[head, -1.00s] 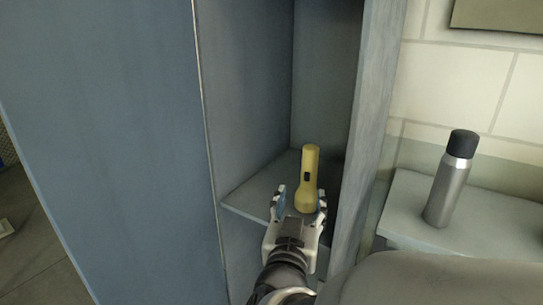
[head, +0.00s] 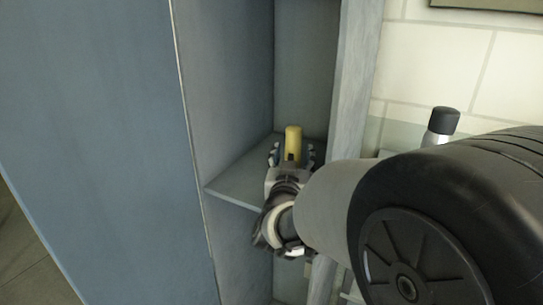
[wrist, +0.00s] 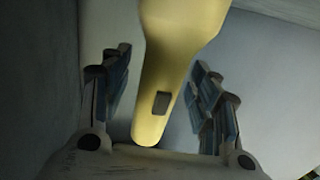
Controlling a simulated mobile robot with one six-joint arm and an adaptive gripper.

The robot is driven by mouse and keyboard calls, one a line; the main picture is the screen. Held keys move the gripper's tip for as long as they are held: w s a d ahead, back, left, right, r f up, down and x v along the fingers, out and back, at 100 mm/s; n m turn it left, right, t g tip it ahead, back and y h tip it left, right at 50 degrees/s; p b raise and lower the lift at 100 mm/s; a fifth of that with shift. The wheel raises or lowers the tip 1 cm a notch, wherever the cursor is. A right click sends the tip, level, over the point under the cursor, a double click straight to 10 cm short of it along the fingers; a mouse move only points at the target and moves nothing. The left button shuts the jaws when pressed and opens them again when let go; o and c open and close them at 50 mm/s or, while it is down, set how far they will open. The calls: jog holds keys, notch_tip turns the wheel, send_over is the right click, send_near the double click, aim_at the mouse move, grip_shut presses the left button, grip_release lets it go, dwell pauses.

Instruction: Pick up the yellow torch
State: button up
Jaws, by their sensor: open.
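The yellow torch (head: 293,141) stands on a grey shelf (head: 236,184) inside a locker-like cabinet. In the head view my gripper hides its lower part. My gripper (head: 292,156) is open, with one finger on each side of the torch. In the wrist view the torch (wrist: 172,65) lies between the two open fingers (wrist: 160,95), with its dark switch showing. A gap shows between the torch and each finger there.
The cabinet's blue-grey side (head: 90,120) rises to the left and a narrow upright panel (head: 352,80) to the right of the shelf. A steel bottle with a black cap (head: 443,121) stands to the right, partly hidden by my arm.

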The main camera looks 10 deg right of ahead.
jog(key=shift+c, duration=0.3)
jog(key=c, duration=1.2)
